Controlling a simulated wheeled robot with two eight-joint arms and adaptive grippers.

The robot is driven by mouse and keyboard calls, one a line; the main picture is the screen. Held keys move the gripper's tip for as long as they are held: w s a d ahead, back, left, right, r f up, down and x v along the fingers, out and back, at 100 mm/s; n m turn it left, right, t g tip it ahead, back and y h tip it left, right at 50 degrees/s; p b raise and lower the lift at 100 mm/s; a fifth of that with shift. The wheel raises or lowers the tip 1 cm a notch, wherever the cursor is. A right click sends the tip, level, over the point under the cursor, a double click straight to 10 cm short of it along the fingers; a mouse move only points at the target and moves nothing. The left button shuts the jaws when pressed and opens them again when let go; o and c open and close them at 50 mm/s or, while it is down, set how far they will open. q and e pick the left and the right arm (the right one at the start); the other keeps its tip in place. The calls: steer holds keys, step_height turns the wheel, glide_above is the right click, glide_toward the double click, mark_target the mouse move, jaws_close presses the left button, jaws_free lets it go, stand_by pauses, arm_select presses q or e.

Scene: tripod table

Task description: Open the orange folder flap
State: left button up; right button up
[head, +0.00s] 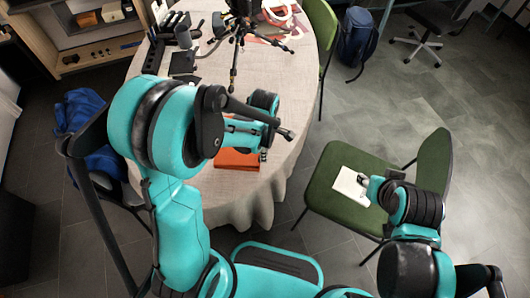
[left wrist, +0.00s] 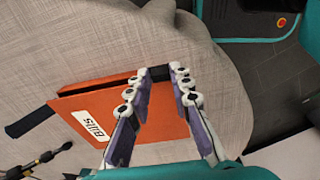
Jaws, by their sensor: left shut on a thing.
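The orange folder (head: 238,159) lies on the cloth-covered round table near its front edge. In the left wrist view the folder (left wrist: 165,122) shows a white label reading "Bills", and a dark strip (left wrist: 30,122) sticks out at its left end. My left gripper (left wrist: 160,80) is over the folder, its fingertips at the folder's far edge with a small dark piece between them. It is shut on the folder there; the exact grip is hard to see. In the head view my left arm covers part of the folder. My right gripper (head: 372,188) is over the green chair, too small to judge.
The round table (head: 285,85) holds a black tripod (head: 238,45) and dark items at the back left. A green chair (head: 325,185) with a white sheet (head: 348,184) stands right of the table. Blue cloth (head: 82,110) lies at the left.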

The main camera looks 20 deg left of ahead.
arm_select(q)
steer(key=shift+a+r+p, duration=0.25)
steer(key=shift+r+p, duration=0.25)
steer(key=shift+r, duration=0.25)
steer(key=shift+a+r+p, duration=0.2)
steer(key=shift+r+p, duration=0.3)
steer(key=shift+r, duration=0.3)
steer(key=shift+s+a+r+p, duration=0.1)
steer(key=shift+a+r+p, duration=0.1)
steer(key=shift+r+p, duration=0.2)
steer(key=shift+s+a+r+p, duration=0.1)
steer(key=shift+a+r+p, duration=0.2)
steer(key=shift+r, duration=0.1)
steer(key=shift+a+r+p, duration=0.15)
steer(key=shift+r+p, duration=0.15)
steer(key=shift+r, duration=0.2)
steer(key=a+r+p, duration=0.3)
steer(key=r, duration=0.1)
steer(key=shift+s+a+r, duration=0.1)
steer(key=shift+s+a, duration=0.15)
steer(key=shift+s, duration=0.05)
